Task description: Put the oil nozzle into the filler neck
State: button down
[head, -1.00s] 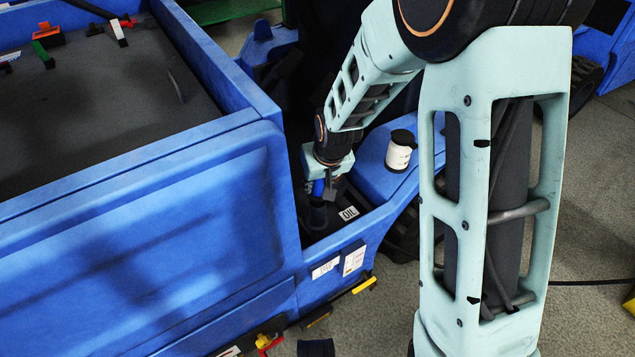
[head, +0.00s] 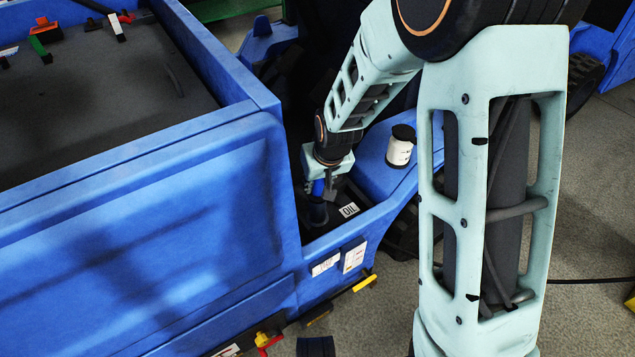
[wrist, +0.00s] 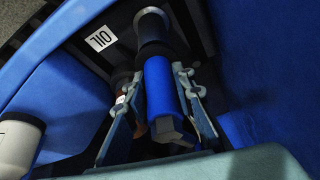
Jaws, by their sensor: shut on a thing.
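The oil nozzle has a blue body (wrist: 160,92), and it also shows as a small blue piece in the head view (head: 318,188). My gripper (wrist: 157,80) is shut on it, one finger on each side. The dark filler neck (head: 318,213) stands in the recess of the blue vehicle, beside a white OIL label (head: 349,210). The nozzle is directly above the neck and in line with it. In the wrist view a dark cylinder (wrist: 155,36) continues beyond the blue body. I cannot tell how far the nozzle's tip is inside the neck.
A white canister with a black top (head: 400,146) stands on the blue ledge right of the recess. It shows at the left of the wrist view (wrist: 18,145). A brownish bottle-like thing (wrist: 124,95) is beside the left finger. Blue vehicle walls (head: 270,170) closely border the recess.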

jog(key=shift+f+b, duration=0.6)
jog(key=shift+f, duration=0.05)
jog(key=shift+f, duration=0.2)
dwell(0.7)
jog(key=c, duration=1.5)
grip_release()
jog(key=shift+s, duration=0.1)
jog(key=shift+c, duration=0.2)
jog(key=shift+p+v, duration=1)
jog(key=shift+v, duration=0.65)
jog(key=shift+p+v, duration=2.25)
jog(key=shift+v, duration=1.15)
